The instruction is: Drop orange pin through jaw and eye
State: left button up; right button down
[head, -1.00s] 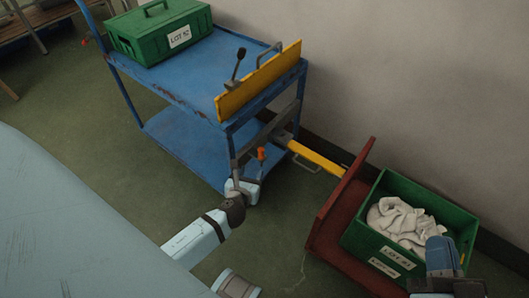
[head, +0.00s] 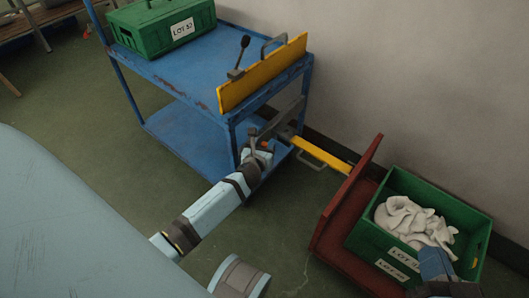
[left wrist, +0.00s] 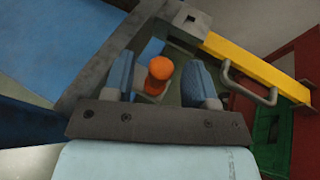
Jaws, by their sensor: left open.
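The orange pin (left wrist: 159,70) shows in the left wrist view between the two blue fingers of my left gripper (left wrist: 161,82). The fingers are open, with a gap on each side of the pin. In the head view only a bit of orange (head: 265,146) shows beside my left gripper (head: 258,153). The grey jaw (left wrist: 188,18) is at the end of the yellow drawbar (left wrist: 250,62); whether the eye is inside it is hidden. My right gripper (head: 437,264) is over the crate at lower right, its jaws unclear.
The blue cart (head: 180,70) carries a yellow plate (head: 262,75), a lever (head: 240,56) and a green box (head: 150,28). A red trolley (head: 340,215) holds a green crate (head: 462,212) with white socks (head: 405,220). Floor is clear at left.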

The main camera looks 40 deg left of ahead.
pick_arm(q)
jog(key=shift+w, duration=0.1)
jog(key=shift+c, duration=0.5)
grip_shut()
